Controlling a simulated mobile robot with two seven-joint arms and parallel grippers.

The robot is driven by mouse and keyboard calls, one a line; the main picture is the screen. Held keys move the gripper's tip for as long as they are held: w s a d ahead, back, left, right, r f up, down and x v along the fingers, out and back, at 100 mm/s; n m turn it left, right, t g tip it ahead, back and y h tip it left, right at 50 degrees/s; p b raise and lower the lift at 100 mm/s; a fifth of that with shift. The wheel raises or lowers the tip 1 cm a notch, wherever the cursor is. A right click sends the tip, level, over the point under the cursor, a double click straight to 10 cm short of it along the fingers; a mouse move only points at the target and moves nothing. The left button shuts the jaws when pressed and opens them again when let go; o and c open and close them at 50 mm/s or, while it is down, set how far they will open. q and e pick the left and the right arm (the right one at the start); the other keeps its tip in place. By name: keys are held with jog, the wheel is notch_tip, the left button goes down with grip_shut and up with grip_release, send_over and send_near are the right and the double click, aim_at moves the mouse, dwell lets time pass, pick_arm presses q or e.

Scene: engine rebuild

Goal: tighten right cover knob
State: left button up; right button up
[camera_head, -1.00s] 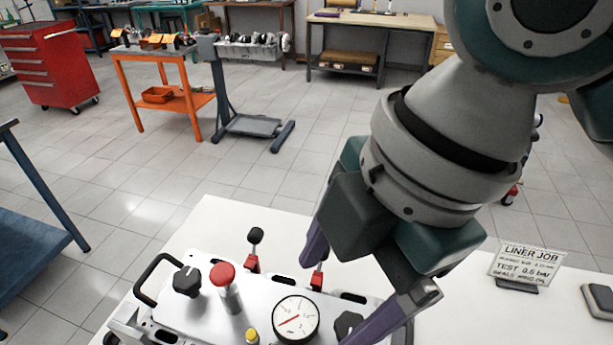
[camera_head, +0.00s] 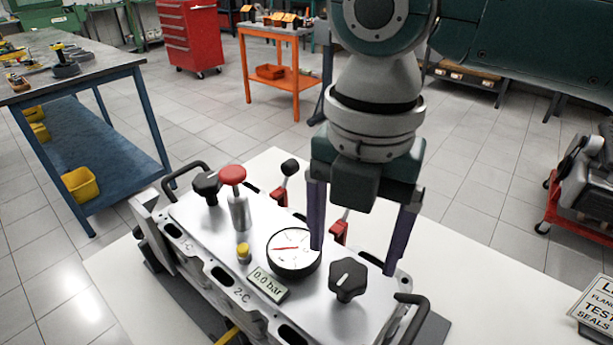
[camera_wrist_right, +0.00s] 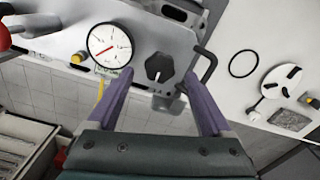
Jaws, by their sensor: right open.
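The right cover knob (camera_head: 347,279) is a black lobed knob on the right part of the silver cover plate (camera_head: 203,245). In the right wrist view the knob (camera_wrist_right: 159,68) lies ahead of and between my purple fingertips. My right gripper (camera_head: 353,258) is open and empty, its two fingers spread behind and above the knob in the head view, apart from it. A second black knob (camera_head: 207,186) stands at the plate's left end. A round gauge (camera_head: 293,252) sits left of the right knob, beside a display (camera_head: 268,284) reading 0.0 bar. My left gripper is not in view.
A red-topped plunger (camera_head: 233,177), a yellow cap (camera_head: 243,253) and red clamps (camera_head: 339,231) rise from the plate. A black handle (camera_head: 411,299) stands at its right end. A black ring (camera_wrist_right: 243,63) lies on the white table. The table right of the plate is mostly clear.

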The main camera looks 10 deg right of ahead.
aim_at(350, 270)
jog(key=shift+f, duration=1.7)
jog(key=shift+c, duration=0.2)
grip_shut()
jog(key=shift+r, duration=0.1)
